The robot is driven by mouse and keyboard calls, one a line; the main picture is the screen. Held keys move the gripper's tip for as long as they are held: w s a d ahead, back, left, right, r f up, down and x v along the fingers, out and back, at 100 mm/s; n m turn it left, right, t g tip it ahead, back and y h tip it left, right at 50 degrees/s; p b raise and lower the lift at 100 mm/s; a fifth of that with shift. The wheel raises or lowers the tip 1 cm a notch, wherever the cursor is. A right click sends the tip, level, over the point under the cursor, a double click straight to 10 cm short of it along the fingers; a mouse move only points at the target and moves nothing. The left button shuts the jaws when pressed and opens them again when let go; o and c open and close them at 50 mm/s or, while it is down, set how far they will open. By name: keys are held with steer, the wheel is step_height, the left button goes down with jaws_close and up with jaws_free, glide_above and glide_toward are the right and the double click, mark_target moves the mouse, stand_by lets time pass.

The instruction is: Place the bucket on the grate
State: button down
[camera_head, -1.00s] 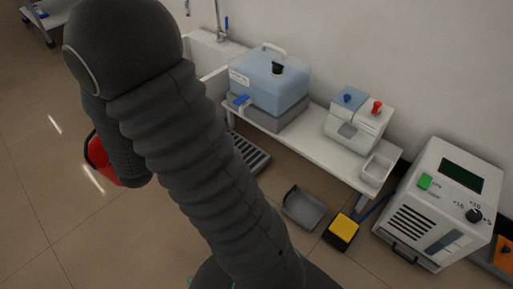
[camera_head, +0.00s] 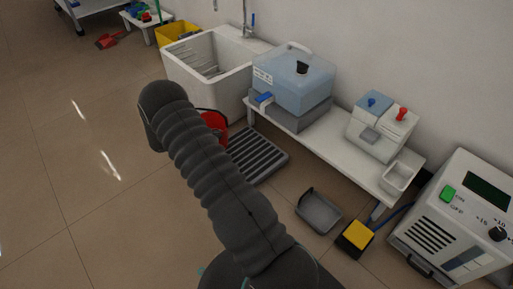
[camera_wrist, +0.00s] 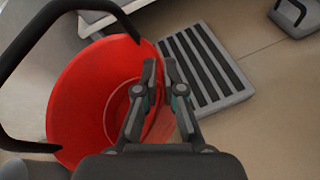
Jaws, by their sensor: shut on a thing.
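The red bucket (camera_wrist: 82,92) with a dark handle fills the left of the wrist view. My gripper (camera_wrist: 160,72) is shut on the bucket's near wall. In the head view the bucket (camera_head: 214,119) shows only partly behind my arm, just left of the grate. The grey slatted grate (camera_head: 262,157) lies on the floor below the white bench and in front of the sink. In the wrist view the grate (camera_wrist: 240,90) is right of the bucket and partly covered by it. I cannot tell the bucket's height above the floor.
A white sink (camera_head: 180,75) stands behind the bucket. A white bench (camera_head: 340,150) holds a blue-lidded box (camera_head: 290,80). A grey dustpan-like tray (camera_head: 318,210) and a yellow-topped pedal (camera_head: 358,236) lie on the floor to the right. Open floor (camera_head: 90,200) is at left.

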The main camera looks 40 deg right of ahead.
steer(key=s+d+f+m+g, duration=0.1)
steer(key=s+d+f, duration=0.2)
steer(key=d, duration=0.5)
steer(key=s+d+f+m+g, duration=0.1)
steer(key=s+d+f, duration=0.3)
steer(key=d, duration=0.5)
steer(key=shift+s+d+f+g+y+b, duration=0.15)
steer(key=shift+d+f+g+y+b, duration=0.1)
steer(key=shift+f+g+y+b, duration=0.15)
steer(key=shift+f, duration=0.1)
steer(key=c, duration=1.3)
jaws_free()
